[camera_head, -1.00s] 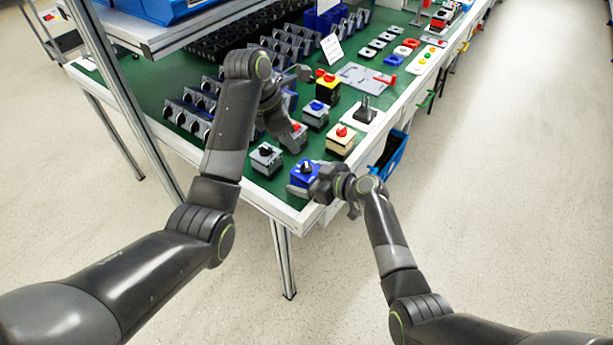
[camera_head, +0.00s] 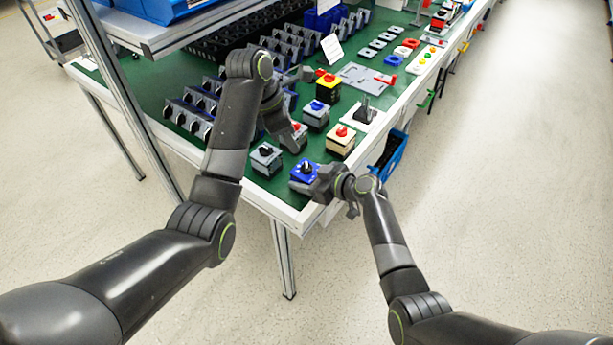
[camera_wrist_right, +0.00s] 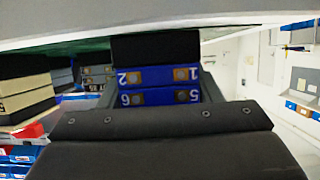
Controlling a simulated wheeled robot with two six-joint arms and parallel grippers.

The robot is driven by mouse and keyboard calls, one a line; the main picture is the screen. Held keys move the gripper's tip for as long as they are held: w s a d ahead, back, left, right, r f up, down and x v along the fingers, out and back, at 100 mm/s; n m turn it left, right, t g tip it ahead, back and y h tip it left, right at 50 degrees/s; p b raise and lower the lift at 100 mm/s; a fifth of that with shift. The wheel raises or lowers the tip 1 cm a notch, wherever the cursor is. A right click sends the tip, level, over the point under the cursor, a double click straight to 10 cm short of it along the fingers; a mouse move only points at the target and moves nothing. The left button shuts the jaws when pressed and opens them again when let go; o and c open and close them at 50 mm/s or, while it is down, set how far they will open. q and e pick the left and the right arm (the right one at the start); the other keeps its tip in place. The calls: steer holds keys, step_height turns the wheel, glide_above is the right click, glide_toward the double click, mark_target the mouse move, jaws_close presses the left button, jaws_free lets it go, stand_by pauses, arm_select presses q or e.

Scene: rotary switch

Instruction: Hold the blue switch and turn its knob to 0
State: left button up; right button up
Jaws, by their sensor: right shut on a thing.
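The blue switch (camera_head: 302,175) with a black knob (camera_head: 307,167) on top stands upright near the table's front corner. My right gripper (camera_head: 318,184) is shut on its body from the right, low at the table. In the right wrist view the blue switch (camera_wrist_right: 160,87) sits between the fingers, its numbered terminals facing the camera. My left gripper (camera_head: 291,136) is higher, pointing down beside a small switch with a red knob, behind the blue switch and apart from it. Its fingertips are not clear enough to judge. The knob's exact setting is too small to read.
A grey switch with a black knob (camera_head: 267,157) stands left of the blue one. A beige box with a red button (camera_head: 341,141) and a grey box with a blue button (camera_head: 316,115) stand behind. The green table's (camera_head: 281,187) front edge is close.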

mark_target(307, 164)
arm_select(q)
steer(key=shift+w+d+f+m+g+y, duration=0.2)
steer(key=shift+d+f+m+y, duration=0.45)
steer(key=shift+f+m, duration=1.65)
steer(key=shift+w+d+f+m+g+y, duration=0.2)
steer(key=shift+d+f+m+y, duration=0.4)
steer(key=shift+m, duration=3.45)
steer(key=shift+w+d+f+m+g+y, duration=0.2)
steer(key=shift+d+f+m+y, duration=0.45)
steer(key=shift+f+m, duration=1.65)
steer(key=shift+r+m, duration=0.85)
jaws_close()
